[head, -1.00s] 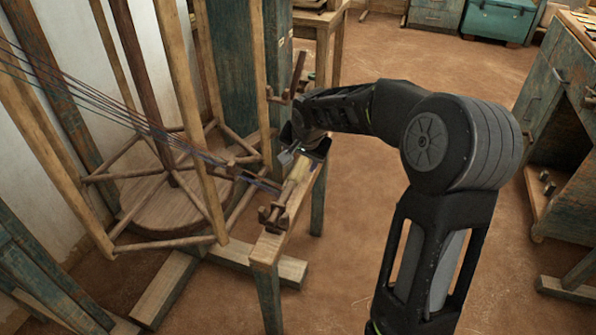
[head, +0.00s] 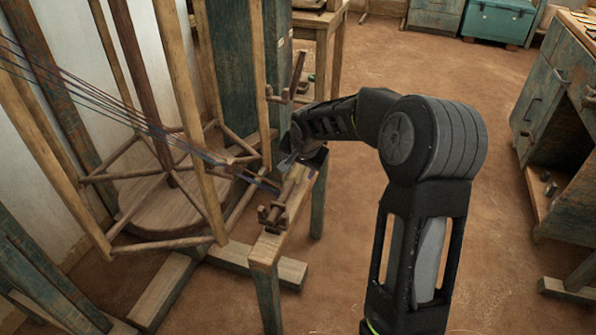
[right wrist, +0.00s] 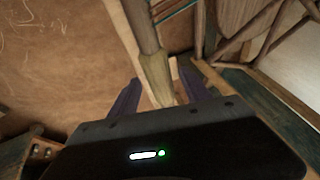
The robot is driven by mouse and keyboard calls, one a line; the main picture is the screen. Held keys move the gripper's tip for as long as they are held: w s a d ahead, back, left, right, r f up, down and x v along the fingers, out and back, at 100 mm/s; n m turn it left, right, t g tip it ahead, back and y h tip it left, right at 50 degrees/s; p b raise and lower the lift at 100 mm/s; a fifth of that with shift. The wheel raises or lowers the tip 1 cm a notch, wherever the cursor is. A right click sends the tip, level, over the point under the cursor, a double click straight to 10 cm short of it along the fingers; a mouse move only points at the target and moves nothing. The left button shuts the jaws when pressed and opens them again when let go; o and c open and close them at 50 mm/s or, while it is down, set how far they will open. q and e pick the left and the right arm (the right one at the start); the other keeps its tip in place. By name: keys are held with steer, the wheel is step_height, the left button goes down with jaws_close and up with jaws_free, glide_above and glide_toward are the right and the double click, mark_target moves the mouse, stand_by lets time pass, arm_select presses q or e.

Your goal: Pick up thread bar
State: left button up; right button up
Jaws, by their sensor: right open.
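The thread bar (head: 288,192), a light wooden rod, lies along the top of a narrow wooden stand beside the large wooden reel. My right gripper (head: 303,163) is at the far end of the bar, and its fingers are partly hidden in the head view. In the right wrist view the gripper (right wrist: 158,92) is open. The bar's tapered, pale end (right wrist: 156,78) lies between the two dark fingers, and I cannot tell whether they touch it. My left gripper is not in view.
The slatted wooden reel (head: 165,200) stands close to the left, with dark threads (head: 110,112) running from it towards the stand (head: 268,250). A blue-green post (head: 240,70) rises behind. A worn cabinet (head: 560,110) stands at the right, with clear floor between.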

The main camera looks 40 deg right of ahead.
stand_by(0.4)
jaws_close()
stand_by(0.4)
